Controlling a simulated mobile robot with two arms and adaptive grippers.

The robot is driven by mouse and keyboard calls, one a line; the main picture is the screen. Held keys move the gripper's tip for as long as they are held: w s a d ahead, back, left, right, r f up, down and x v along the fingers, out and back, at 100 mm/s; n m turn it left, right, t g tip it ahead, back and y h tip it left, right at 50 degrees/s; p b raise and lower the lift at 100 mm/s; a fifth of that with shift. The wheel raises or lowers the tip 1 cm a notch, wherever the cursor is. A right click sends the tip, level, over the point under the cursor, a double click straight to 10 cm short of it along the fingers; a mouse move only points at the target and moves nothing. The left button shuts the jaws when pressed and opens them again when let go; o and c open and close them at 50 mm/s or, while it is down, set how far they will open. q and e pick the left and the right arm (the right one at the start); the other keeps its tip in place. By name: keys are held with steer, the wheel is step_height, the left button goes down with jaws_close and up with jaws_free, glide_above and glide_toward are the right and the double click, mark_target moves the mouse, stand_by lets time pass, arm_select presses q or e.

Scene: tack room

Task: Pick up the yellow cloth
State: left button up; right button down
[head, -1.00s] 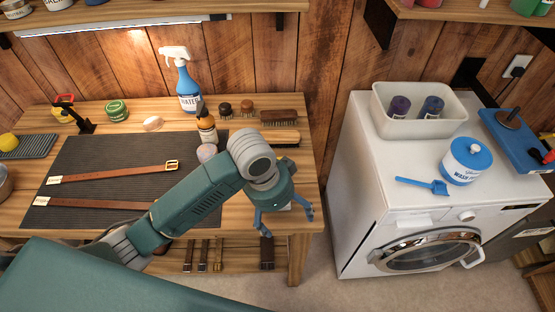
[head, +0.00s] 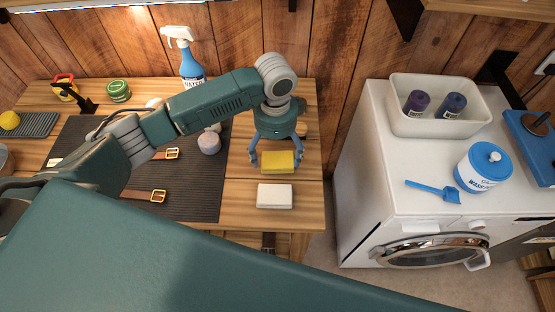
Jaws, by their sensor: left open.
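The yellow cloth (head: 277,165), a small folded-looking block, lies on the wooden workbench right of the dark mat. My left gripper (head: 276,157) is over its far edge, open, with one finger on each side of the cloth. Whether the fingers touch it I cannot tell. The palm and wrist hide the bench behind the cloth. My right gripper is not in view.
A white folded block (head: 274,196) lies just in front of the yellow cloth. A round jar (head: 209,143) stands on the dark mat (head: 200,190) to the left. A blue spray bottle (head: 188,65) stands behind. A washing machine (head: 375,200) is to the right.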

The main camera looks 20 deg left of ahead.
mark_target(278, 163)
arm_select(q)
steer(key=shift+d+f, duration=0.1)
steer(key=shift+f, duration=0.3)
steer(key=f+p, duration=0.2)
steer(key=f, duration=0.1)
steer(key=shift+s+d+f, duration=0.1)
steer(key=shift+d+f, duration=0.1)
steer(key=shift+f, duration=0.5)
steer(key=c, duration=1.2)
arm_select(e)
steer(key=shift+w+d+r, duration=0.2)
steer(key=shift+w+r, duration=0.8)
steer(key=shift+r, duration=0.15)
